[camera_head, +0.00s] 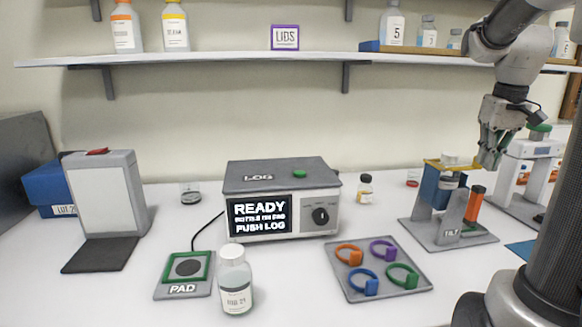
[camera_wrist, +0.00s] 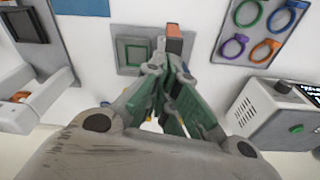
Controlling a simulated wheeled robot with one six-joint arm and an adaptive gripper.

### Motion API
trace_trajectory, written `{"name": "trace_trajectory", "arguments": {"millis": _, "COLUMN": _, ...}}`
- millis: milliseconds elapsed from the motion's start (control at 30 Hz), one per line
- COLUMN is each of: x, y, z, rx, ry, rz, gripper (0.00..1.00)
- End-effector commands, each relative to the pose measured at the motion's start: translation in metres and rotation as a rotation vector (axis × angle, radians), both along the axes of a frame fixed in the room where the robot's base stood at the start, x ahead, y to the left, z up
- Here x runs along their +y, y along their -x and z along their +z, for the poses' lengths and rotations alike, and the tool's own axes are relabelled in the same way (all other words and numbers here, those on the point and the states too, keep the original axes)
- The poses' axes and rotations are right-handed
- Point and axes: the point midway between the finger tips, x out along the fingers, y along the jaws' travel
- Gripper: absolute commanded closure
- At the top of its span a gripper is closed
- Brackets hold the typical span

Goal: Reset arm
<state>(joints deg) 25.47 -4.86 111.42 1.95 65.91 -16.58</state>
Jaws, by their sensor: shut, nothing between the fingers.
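My gripper (camera_head: 490,164) is at the right of the head view, fingers pointing down. In the wrist view its green-padded fingers (camera_wrist: 168,72) come together and hold nothing. It is raised beside the top of a grey stand (camera_head: 440,232) that carries a blue block and an orange-topped post (camera_head: 475,204). The stand's base (camera_wrist: 130,52) also shows in the wrist view, just beyond my fingers. I cannot tell whether the fingers touch the stand.
A LOG box (camera_head: 270,180) with a READY screen stands mid-table. A labelled bottle (camera_head: 235,283) stands beside the PAD plate (camera_head: 184,290). A grey tray (camera_head: 334,252) holds several coloured rings. A white frame (camera_head: 512,166) stands at right. A shelf (camera_head: 230,58) runs above.

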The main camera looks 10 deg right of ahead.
Motion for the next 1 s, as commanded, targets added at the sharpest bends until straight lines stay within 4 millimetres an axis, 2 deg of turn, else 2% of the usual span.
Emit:
{"name": "trace_trajectory", "arguments": {"millis": 33, "x": 0.028, "y": 0.020, "z": -0.008, "rx": -0.021, "ry": 0.003, "rz": -0.039, "gripper": 1.00}}
{"name": "trace_trajectory", "arguments": {"millis": 200, "x": 0.098, "y": 0.087, "z": -0.042, "rx": -0.094, "ry": 0.005, "rz": -0.082, "gripper": 1.00}}
{"name": "trace_trajectory", "arguments": {"millis": 300, "x": 0.125, "y": 0.120, "z": -0.060, "rx": -0.124, "ry": 0.011, "rz": 0.000, "gripper": 1.00}}
{"name": "trace_trajectory", "arguments": {"millis": 400, "x": 0.143, "y": 0.141, "z": -0.066, "rx": -0.159, "ry": 0.013, "rz": 0.071, "gripper": 1.00}}
{"name": "trace_trajectory", "arguments": {"millis": 600, "x": 0.160, "y": 0.141, "z": -0.049, "rx": -0.245, "ry": 0.013, "rz": 0.159, "gripper": 1.00}}
{"name": "trace_trajectory", "arguments": {"millis": 1000, "x": 0.162, "y": 0.140, "z": -0.049, "rx": -0.240, "ry": 0.012, "rz": 0.165, "gripper": 1.00}}
